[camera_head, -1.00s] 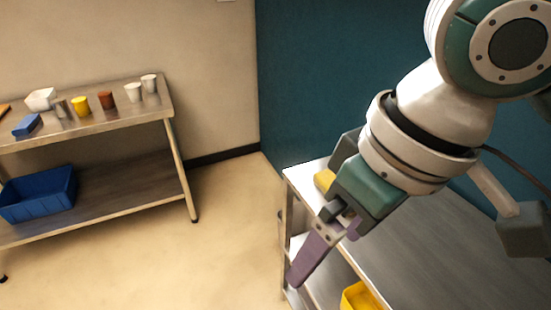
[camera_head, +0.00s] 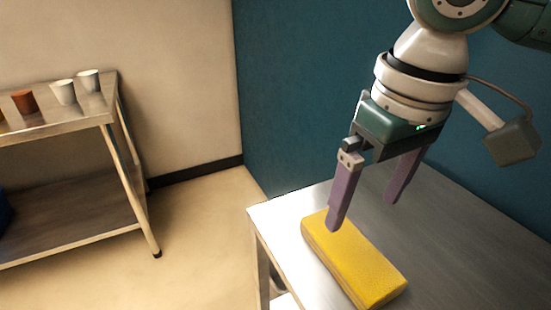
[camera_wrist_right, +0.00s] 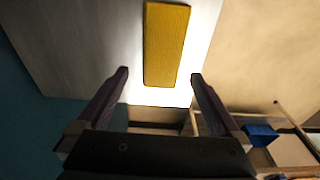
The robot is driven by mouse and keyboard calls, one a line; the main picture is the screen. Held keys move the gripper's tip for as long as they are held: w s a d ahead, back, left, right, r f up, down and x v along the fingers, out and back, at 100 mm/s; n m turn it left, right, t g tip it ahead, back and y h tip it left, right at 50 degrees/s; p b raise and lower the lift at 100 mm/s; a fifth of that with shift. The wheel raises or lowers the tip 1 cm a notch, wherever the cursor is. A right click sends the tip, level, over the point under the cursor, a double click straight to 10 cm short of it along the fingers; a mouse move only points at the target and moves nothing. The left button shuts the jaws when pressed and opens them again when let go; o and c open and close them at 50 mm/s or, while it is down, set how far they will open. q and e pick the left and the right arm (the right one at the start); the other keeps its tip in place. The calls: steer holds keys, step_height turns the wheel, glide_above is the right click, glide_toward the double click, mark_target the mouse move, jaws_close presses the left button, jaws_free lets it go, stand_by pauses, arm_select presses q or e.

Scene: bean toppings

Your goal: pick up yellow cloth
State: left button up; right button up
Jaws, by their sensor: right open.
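The yellow cloth (camera_head: 355,262) is a flat, folded-looking rectangular block on the metal table at the lower right of the head view. In the right wrist view the cloth (camera_wrist_right: 166,44) lies ahead of the fingers, roughly centred between them. My right gripper (camera_head: 368,213) is open and empty, with its two purple fingers pointing down above the table near the cloth. One finger overlaps the cloth's far end in the head view; I cannot tell whether it touches. The right fingertips (camera_wrist_right: 159,74) also show in the wrist view. My left gripper is not in view.
The cloth's metal table (camera_head: 450,235) is otherwise bare where it shows, with a teal wall behind. A second metal table (camera_head: 60,128) at the left holds a brown cup (camera_head: 24,101) and white cups (camera_head: 63,92). Open floor lies between the tables.

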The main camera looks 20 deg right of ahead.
mark_target(352, 247)
steer(key=f, duration=0.3)
steer(key=shift+s+a+b, duration=0.25)
steer(key=shift+b, duration=0.05)
steer(key=shift+f, duration=0.35)
steer(key=f, duration=0.1)
steer(key=f+b, duration=0.1)
steer(key=f, duration=0.3)
steer(key=shift+w+d+b, duration=0.1)
steer(key=shift+w+b, duration=0.2)
steer(key=shift+w, duration=0.05)
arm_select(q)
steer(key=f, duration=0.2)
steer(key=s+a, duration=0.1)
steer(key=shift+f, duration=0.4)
arm_select(e)
steer(key=shift+c, duration=0.2)
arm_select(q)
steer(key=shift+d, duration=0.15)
arm_select(e)
steer(key=c, duration=1.1)
